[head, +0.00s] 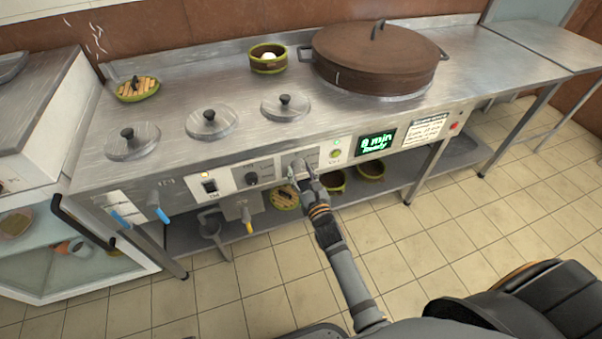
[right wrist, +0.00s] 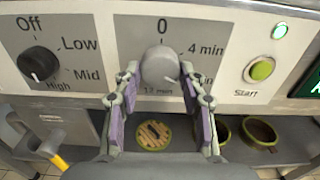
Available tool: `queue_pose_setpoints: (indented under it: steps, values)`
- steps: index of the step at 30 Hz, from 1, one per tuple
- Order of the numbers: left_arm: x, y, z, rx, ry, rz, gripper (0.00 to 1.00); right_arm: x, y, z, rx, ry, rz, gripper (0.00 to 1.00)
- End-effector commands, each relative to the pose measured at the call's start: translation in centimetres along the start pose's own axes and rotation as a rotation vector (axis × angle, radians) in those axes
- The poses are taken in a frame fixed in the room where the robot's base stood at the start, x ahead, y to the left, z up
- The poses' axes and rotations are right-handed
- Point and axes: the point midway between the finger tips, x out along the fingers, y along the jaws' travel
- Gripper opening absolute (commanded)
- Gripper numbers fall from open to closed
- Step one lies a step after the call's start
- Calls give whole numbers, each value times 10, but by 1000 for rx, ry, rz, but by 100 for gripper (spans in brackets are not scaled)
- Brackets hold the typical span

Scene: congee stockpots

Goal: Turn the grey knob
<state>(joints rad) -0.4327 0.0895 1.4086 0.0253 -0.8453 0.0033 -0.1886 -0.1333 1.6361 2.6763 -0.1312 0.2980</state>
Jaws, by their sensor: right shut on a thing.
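The knob's pointer is not clear. My left gripper is not in view.
A black Off/Low/Mid/High knob (right wrist: 38,64) is left of the dial; a green Start button (right wrist: 261,69) is right of it. The display (head: 376,143) reads "8 min Ready". A brown lidded pot (head: 376,62) stands on the counter above; bowls (head: 371,169) sit on the shelf below.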

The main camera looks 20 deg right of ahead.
Motion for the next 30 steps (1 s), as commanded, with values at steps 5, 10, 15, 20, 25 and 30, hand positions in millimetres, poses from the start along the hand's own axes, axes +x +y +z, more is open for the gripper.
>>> queue_pose_setpoints:
  steps: [5, 10, 15, 20, 25, 30]
  values:
    - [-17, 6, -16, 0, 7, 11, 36, 0, 0, -3, -89, 1, -1, 10]
    - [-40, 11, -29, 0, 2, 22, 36, 0, 0, -3, -229, 0, -1, 10]
    - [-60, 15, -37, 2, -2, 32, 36, 0, -1, -2, -389, 1, -1, 10]
    - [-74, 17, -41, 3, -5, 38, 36, 0, -1, -2, -541, 1, 0, 10]
    - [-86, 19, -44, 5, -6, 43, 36, 0, -1, -1, -690, 1, 0, 10]
    - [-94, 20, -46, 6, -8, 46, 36, 0, -2, -1, -819, 1, 0, 10]
